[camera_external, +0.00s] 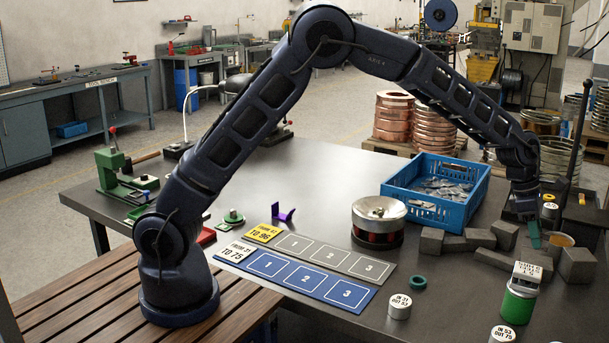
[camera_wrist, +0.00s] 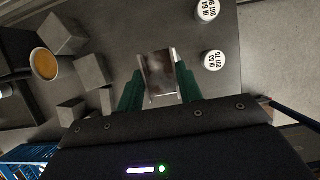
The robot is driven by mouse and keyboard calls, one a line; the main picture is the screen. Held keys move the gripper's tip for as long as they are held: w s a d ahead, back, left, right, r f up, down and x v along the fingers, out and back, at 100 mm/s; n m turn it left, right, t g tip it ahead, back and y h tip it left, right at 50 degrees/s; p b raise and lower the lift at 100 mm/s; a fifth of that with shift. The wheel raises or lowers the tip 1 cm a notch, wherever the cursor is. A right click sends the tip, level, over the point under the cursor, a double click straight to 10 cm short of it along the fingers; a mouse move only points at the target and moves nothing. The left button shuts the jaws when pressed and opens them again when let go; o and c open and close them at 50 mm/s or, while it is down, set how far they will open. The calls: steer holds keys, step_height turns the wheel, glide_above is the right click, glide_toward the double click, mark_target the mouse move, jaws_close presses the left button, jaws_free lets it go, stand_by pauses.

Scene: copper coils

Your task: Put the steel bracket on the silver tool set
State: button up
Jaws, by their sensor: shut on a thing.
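My gripper (camera_external: 527,235) points down at the right of the bench, beside the grey blocks. In the wrist view, my gripper's green fingers (camera_wrist: 158,92) are shut on the steel bracket (camera_wrist: 160,76), a grey metal piece with bright side edges and a brownish middle. The bracket is hard to make out between the fingers in the external view. A green cylinder (camera_external: 517,307) with a pale lettered metal piece on top stands just in front of my gripper. Which thing is the silver tool set is unclear; a small silver cylinder with a lettered white top (camera_external: 400,307) stands front centre.
Grey blocks (camera_external: 507,235) and a yellow-topped cup (camera_wrist: 44,64) stand close beside my gripper. A blue bin (camera_external: 435,213) and a round silver drum (camera_external: 379,235) stand farther left. Lettered white-topped cylinders (camera_wrist: 213,61) stand to the right in the wrist view, with bare bench between.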

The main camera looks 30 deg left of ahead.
mark_target(532, 270)
steer(key=shift+f, duration=3.25)
steer(key=shift+f, duration=0.1)
steer(key=o, duration=1)
